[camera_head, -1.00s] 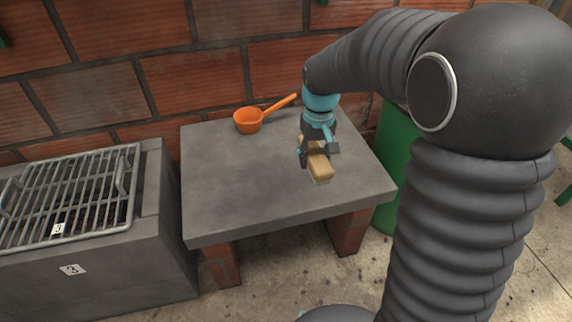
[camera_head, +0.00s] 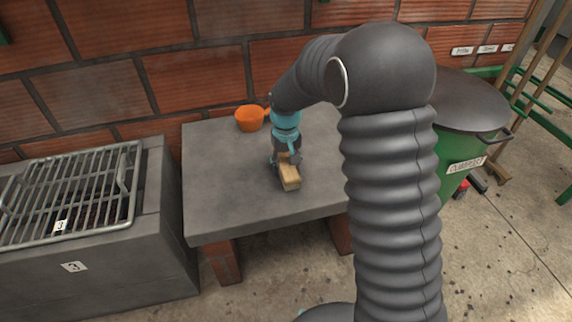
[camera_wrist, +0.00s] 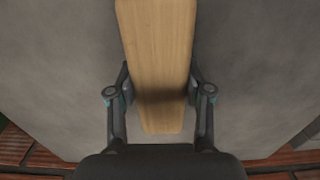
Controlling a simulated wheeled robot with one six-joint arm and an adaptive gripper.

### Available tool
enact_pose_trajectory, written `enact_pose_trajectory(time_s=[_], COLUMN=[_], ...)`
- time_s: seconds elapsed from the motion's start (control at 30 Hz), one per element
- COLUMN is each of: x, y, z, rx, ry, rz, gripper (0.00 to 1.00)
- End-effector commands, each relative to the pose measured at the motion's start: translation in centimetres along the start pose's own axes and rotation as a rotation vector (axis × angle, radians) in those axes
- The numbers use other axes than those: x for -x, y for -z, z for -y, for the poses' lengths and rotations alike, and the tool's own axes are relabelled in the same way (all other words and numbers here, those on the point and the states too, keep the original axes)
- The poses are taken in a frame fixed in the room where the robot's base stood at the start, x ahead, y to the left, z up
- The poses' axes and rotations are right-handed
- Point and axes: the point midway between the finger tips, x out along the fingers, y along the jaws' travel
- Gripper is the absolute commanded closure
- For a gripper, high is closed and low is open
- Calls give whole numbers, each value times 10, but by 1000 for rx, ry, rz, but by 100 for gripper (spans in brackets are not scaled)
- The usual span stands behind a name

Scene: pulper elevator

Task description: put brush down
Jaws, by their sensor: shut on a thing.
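The brush shows as a light wooden block (camera_head: 290,176) in the head view, held over or on the grey stone table (camera_head: 225,205). In the wrist view its wooden back (camera_wrist: 160,50) runs up the middle between the fingers. My gripper (camera_head: 286,163) is shut on it, one finger on each side, as the wrist view (camera_wrist: 160,100) also shows. The bristles are hidden. I cannot tell whether the brush touches the tabletop.
A grill (camera_head: 75,195) on a grey block stands at the left. A green lidded bin (camera_head: 452,150) is at the right. The table's left and front areas are clear.

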Motion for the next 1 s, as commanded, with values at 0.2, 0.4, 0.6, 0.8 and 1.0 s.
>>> enact_pose_trajectory(time_s=[0.2,0.4,0.6,0.8,1.0], x=[0,-3,-2,0,21], y=[0,0,0,0,1], z=[0,0,0,0,0], rx=[0,0,0,0,0], ry=[0,0,0,0,0], rz=[-2,-2,-2,-2,-6], gripper=[100,37,25,25,25])
